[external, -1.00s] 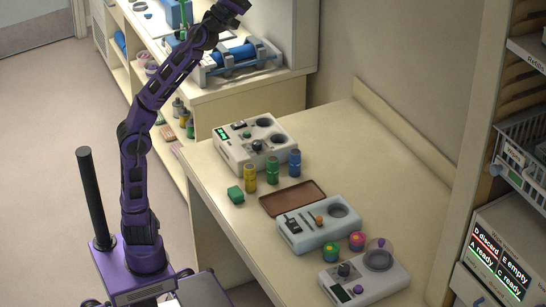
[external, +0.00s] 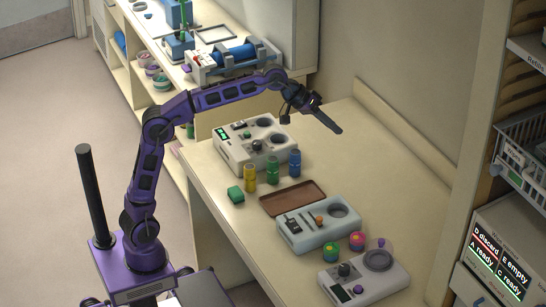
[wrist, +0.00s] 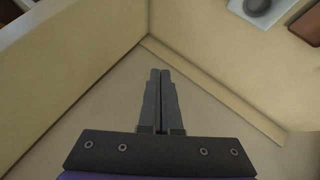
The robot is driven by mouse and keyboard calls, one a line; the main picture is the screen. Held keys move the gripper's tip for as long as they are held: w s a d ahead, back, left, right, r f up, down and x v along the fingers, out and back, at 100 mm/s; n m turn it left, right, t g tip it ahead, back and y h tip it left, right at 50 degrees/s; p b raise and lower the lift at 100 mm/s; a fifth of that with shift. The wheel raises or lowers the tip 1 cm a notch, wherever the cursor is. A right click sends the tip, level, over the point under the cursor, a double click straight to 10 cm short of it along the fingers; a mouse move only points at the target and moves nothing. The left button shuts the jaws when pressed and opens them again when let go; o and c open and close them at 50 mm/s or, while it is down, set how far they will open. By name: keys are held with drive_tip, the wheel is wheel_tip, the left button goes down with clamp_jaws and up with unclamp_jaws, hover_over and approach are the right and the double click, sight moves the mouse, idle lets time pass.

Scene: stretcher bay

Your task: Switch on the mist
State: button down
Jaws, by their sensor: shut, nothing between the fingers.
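No label in view says mist, so I cannot tell which control is meant. Three devices stand on the bench: a white one with a green display (external: 235,152), a pale blue one with sliders and a round well (external: 318,226), and a white one (external: 385,280) with a dark knob (external: 344,270), a purple button (external: 358,290) and a clear dome (external: 380,257). My gripper (external: 338,130) is shut and empty, above the bench to the right of the display device. In the wrist view its fingers (wrist: 160,74) are together, with a device corner (wrist: 262,8) at the upper right.
Two small round pots (external: 343,243) stand by the dome device. The bench's right side (external: 400,180) is clear, with a wall behind.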

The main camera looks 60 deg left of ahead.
drive_tip(key=s+f+m+g+y, duration=0.1)
drive_tip(key=s+f+g+y, duration=0.15)
drive_tip(key=f, duration=0.45)
drive_tip(key=s+f+m+g+y, duration=0.1)
drive_tip(key=s+f+g, duration=0.15)
drive_tip(key=f, duration=0.55)
drive_tip(key=g+y, duration=0.3)
drive_tip(key=y, duration=0.1)
hover_over(291, 220)
drive_tip(key=d, duration=0.3)
wheel_tip(291, 220, down, 6)
drive_tip(key=shift+a, duration=0.2)
drive_tip(key=f, duration=0.4)
drive_tip(key=a+f+b, duration=0.1)
drive_tip(key=f, duration=0.4)
drive_tip(key=a+f+b, duration=0.1)
drive_tip(key=f, duration=0.4)
drive_tip(key=shift+a, duration=0.1)
